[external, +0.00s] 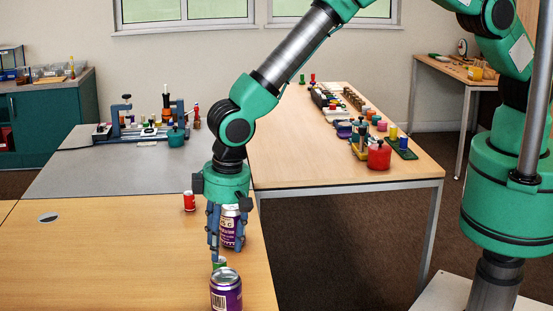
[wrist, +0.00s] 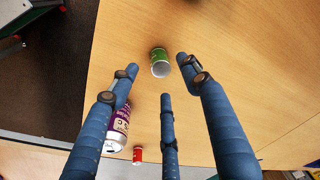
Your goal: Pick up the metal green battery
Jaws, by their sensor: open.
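The green battery (wrist: 159,54), a small green cylinder with a silvery end, stands on the wooden table just beyond my fingertips in the wrist view. In the external view only a bit of the green battery (external: 219,263) shows, below my fingers and behind the near purple can. My gripper (external: 224,246) points down over the table, with its blue fingers spread. In the wrist view my gripper (wrist: 158,78) is open and empty between its three fingers. I cannot tell the exact height of the fingertips above the battery.
A purple can (external: 226,294) stands in front of the battery. Another purple can (external: 228,230) is close behind my fingers; it also shows in the wrist view (wrist: 116,128). A small red can (external: 189,201) stands farther back. The table (external: 110,255) is clear to the left.

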